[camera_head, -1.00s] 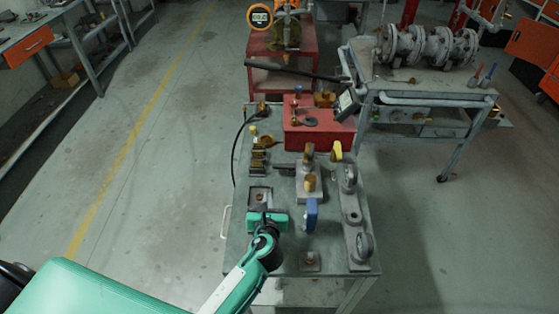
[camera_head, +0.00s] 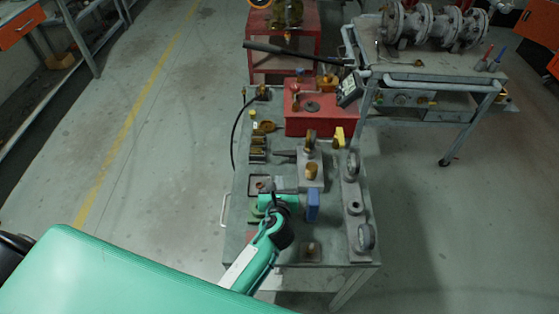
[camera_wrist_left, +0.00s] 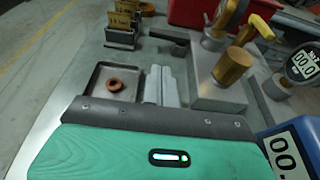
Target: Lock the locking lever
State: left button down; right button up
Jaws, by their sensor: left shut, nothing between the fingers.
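My left gripper (camera_head: 286,184) is over the middle of the bench, just left of the blue digital gauge (camera_head: 312,206). Its fingers (camera_wrist_left: 163,86) are shut and empty, beside the grey block with a brass cylinder (camera_wrist_left: 233,66). That block (camera_head: 311,175) also stands in the head view, with a dark arm (camera_head: 285,153) sticking out left. A yellow-handled lever (camera_head: 339,136) stands behind and to the right of it; a yellow handle (camera_wrist_left: 262,28) shows in the wrist view. I cannot tell which part is the locking lever. My right gripper is not in view.
A tray with a copper-coloured ring (camera_wrist_left: 115,85) is left of the fingers. Brass pieces (camera_head: 258,145) stand behind it. A red box (camera_head: 320,115) is at the back. Floor is open left of the bench.

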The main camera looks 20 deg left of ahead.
pick_arm(q)
send_near(284, 154)
jog(key=w+a+f, duration=0.1)
jog(key=w, duration=0.2)
jog(key=w+a+f, duration=0.1)
jog(key=shift+w+a+f+p, duration=0.25)
jog(key=shift+a+f+p, duration=0.05)
jog(key=shift+a+p, duration=0.1)
jog(key=shift+w, duration=0.45)
jog(key=shift+a, duration=0.1)
jog(key=shift+a+p, duration=0.1)
jog(key=shift+p, duration=0.35)
jog(key=shift+w+a+m+h, duration=0.1)
jog(key=shift+m+h, duration=0.3)
jog(key=shift+h, duration=0.1)
